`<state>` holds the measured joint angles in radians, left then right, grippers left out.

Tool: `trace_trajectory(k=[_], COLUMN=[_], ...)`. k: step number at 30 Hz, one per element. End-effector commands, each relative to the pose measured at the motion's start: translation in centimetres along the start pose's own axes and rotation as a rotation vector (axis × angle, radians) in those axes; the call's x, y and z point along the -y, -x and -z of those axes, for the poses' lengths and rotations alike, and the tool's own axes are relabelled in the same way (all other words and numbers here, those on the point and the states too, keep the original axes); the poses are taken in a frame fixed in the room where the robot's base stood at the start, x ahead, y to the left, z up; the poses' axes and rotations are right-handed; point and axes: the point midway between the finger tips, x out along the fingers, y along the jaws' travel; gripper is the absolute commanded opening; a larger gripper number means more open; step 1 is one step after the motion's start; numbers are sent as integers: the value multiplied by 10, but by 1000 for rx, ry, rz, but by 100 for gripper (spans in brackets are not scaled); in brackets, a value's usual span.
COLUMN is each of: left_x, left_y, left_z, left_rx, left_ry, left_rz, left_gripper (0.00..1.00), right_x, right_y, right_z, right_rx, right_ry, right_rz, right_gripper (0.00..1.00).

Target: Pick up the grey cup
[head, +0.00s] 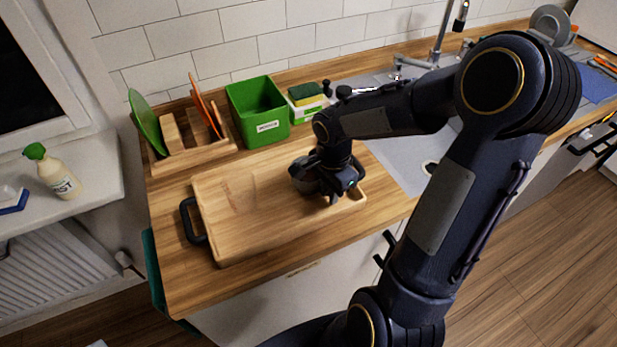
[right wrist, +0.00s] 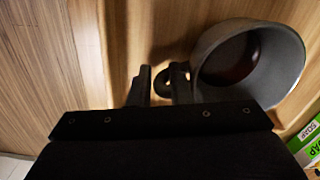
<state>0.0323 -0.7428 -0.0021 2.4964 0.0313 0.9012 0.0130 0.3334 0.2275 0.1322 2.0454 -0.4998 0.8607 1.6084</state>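The grey cup (head: 301,178) stands in the wooden tray on the counter, partly hidden behind my right gripper (head: 334,193). In the right wrist view the cup (right wrist: 289,72) is at the upper right, with its opening showing and a dark reddish-brown inside. Its handle points left, to my right gripper's fingers (right wrist: 161,84). The fingers are apart, with a gap between them. The right finger overlaps the handle in the picture; whether it touches the handle I cannot tell. My left gripper is not in view.
The wooden tray (head: 232,222) has a dark handle at its left end. Behind it stand a dish rack (head: 190,158) with plates and boards, a green bin (head: 258,108) and a sponge box (head: 308,106). The sink (head: 400,165) is to the right. The tray's left part is empty.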

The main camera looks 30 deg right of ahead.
Motion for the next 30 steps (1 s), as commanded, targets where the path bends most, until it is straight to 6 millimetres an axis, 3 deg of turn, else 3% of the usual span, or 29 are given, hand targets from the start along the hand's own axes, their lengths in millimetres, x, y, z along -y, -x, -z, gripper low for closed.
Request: trace_trajectory(k=[2, 6, 22, 30], left_x=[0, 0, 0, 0], left_y=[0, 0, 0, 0], left_z=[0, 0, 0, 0], left_rx=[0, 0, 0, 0], left_ry=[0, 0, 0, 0], left_rz=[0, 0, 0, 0], left_gripper=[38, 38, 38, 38], right_x=[0, 0, 0, 1], right_y=[0, 0, 3, 16], right_z=[0, 0, 0, 0], right_rx=[0, 0, 0, -2], right_ry=[0, 0, 0, 0], right_rz=[0, 0, 2, 4], right_gripper=[16, 0, 0, 0])
